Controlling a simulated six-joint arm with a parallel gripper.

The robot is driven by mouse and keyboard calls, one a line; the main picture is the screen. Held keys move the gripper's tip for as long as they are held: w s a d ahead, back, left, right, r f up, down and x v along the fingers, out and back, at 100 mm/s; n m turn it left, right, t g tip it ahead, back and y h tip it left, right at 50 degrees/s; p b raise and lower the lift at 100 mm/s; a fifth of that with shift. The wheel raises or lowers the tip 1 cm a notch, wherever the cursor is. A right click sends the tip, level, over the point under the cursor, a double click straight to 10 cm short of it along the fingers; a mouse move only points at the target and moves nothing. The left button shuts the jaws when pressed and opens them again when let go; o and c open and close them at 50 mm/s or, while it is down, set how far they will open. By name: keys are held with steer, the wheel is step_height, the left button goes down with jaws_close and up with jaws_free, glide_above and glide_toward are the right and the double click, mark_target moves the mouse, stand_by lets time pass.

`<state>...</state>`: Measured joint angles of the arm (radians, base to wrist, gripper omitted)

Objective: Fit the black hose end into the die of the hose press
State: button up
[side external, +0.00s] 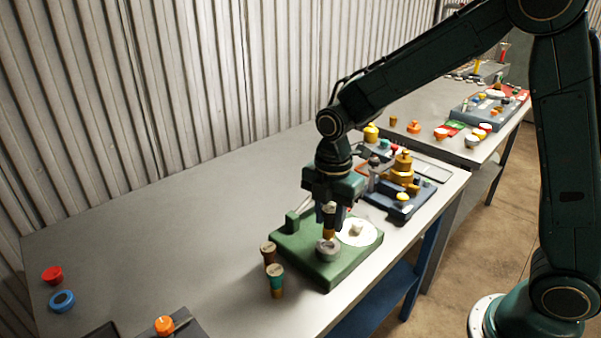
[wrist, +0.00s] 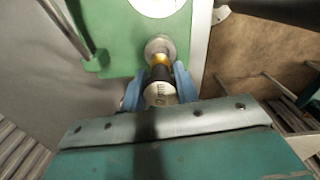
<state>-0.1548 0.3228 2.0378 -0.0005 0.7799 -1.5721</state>
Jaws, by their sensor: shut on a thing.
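My gripper (side external: 329,213) points down over the green hose press (side external: 298,253). It is shut on the black hose end (wrist: 160,74), which has a pale top and a brass lower part; its blue fingers (wrist: 159,82) lie on either side in the wrist view. The hose end (side external: 329,233) looks upright in the side view. Its brass tip is right at the grey round die (side external: 327,250) of the press. The die also shows in the wrist view (wrist: 154,43). I cannot tell whether the tip is inside the die or just above it.
A brown-topped hose end (side external: 268,252) and a teal one (side external: 276,279) stand close by the press's left front. A white disc (side external: 366,236) lies on the press. A blue fixture with brass parts (side external: 398,207) is behind. The left of the table is mostly clear.

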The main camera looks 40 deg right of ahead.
mark_target(329, 230)
steer(key=shift+f, duration=1.9)
steer(key=shift+f, duration=0.1)
steer(key=o, duration=1.1)
step_height(329, 230, up, 11)
steer(key=shift+r, duration=0.6)
steer(key=shift+s+d+r, duration=0.1)
steer(key=shift+s, duration=0.05)
